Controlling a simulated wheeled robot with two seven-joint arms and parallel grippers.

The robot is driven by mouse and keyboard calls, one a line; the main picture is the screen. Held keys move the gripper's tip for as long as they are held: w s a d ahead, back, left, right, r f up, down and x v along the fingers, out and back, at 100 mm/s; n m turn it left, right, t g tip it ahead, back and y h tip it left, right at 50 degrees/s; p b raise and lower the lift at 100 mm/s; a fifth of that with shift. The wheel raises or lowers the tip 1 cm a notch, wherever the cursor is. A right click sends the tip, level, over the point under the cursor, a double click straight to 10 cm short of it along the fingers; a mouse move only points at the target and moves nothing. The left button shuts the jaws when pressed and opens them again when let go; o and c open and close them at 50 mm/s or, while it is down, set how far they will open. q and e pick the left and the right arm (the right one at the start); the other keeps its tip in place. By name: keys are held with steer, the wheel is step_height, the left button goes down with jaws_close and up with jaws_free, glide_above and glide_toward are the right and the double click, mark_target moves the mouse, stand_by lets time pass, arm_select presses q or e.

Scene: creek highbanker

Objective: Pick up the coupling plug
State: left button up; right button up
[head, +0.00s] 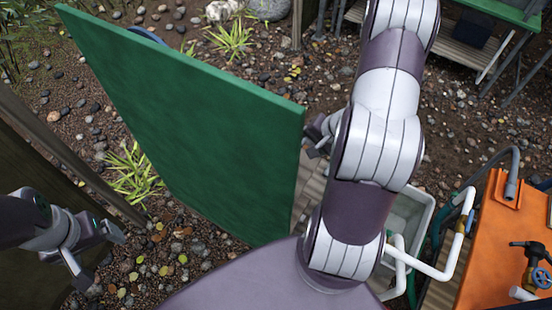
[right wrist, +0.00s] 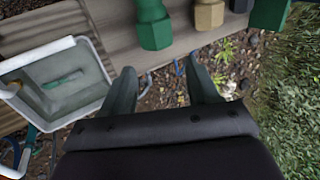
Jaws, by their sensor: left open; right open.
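No part is clearly recognisable as the coupling plug. In the right wrist view a green hex-ended fitting (right wrist: 154,28), a tan fitting (right wrist: 208,13) and another green fitting (right wrist: 270,12) stand along the top edge; I cannot tell whether one is the plug. My right gripper (right wrist: 164,88) is open and empty, its fingers apart below the first green fitting and not touching it. In the head view it is mostly hidden behind my right arm. My left gripper (head: 94,254) is open and empty over gravel at lower left.
A green panel (head: 200,130) stands between my arms. A grey tub (right wrist: 103,63) sits left in the right wrist view, with a small green piece (right wrist: 63,80) inside. Wooden planks (right wrist: 115,25) run beside it. White pipes (head: 425,265) and an orange surface (head: 490,245) are at right.

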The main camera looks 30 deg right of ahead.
step_height(320, 180, down, 3)
steer(key=shift+a+r, duration=0.1)
steer(key=shift+r, duration=0.1)
steer(key=x, duration=0.4)
steer(key=a+b+x, duration=0.1)
steer(key=x, duration=0.1)
steer(key=shift+w+r, duration=0.3)
steer(key=shift+d+f, duration=0.1)
steer(key=shift+f, duration=0.05)
steer(key=shift+s+d, duration=0.1)
steer(key=shift+s, duration=0.1)
steer(key=c, duration=1)
